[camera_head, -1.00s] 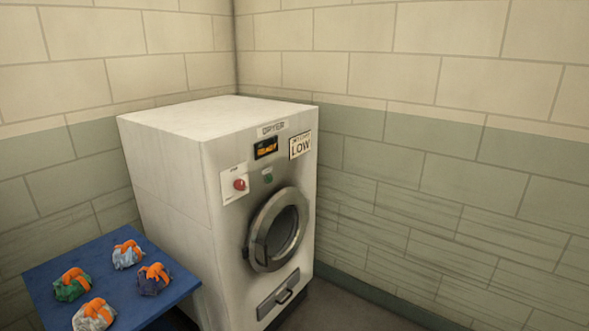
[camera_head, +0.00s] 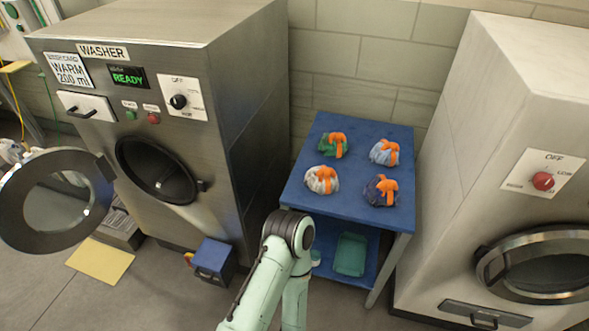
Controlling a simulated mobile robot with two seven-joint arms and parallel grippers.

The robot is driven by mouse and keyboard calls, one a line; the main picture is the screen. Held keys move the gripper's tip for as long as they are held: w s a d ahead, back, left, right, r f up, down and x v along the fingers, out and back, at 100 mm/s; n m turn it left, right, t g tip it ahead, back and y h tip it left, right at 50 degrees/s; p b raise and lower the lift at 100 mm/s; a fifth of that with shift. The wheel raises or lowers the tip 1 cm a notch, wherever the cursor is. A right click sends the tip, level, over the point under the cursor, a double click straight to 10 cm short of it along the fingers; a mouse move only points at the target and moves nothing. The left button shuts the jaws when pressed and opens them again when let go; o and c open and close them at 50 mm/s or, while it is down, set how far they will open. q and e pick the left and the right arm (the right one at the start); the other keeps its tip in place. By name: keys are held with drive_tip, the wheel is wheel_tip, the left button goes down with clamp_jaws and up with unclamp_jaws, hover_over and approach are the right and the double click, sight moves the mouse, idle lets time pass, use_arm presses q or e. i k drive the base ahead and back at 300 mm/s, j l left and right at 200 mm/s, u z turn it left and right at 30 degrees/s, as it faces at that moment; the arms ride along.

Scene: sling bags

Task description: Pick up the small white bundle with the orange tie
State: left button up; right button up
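The small white bundle with the orange tie (camera_head: 322,180) sits at the front left of the blue table (camera_head: 345,203). A green bundle (camera_head: 332,145), a light blue bundle (camera_head: 385,152) and a dark purple bundle (camera_head: 381,190) sit around it, each with an orange tie. A pale green arm of mine rises from the bottom middle, in front of the table and below the white bundle. Its gripper does not show, and neither does my other gripper.
The washer (camera_head: 150,110) stands at left with its round door (camera_head: 100,190) swung open. The dryer (camera_head: 480,130) stands at right, its door shut. A blue box (camera_head: 214,262) and a yellow mat (camera_head: 100,261) lie low by the washer. A green tray (camera_head: 350,254) is on the table's lower shelf.

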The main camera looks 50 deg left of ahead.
sight(322, 179)
drive_tip(key=i+u, duration=0.1)
drive_tip(key=u, duration=0.3)
drive_tip(key=i+l+u, duration=0.1)
drive_tip(key=u, duration=0.3)
drive_tip(key=l+u, duration=0.15)
drive_tip(key=u, duration=0.25)
drive_tip(key=i+l+u, duration=0.15)
drive_tip(key=u, duration=0.25)
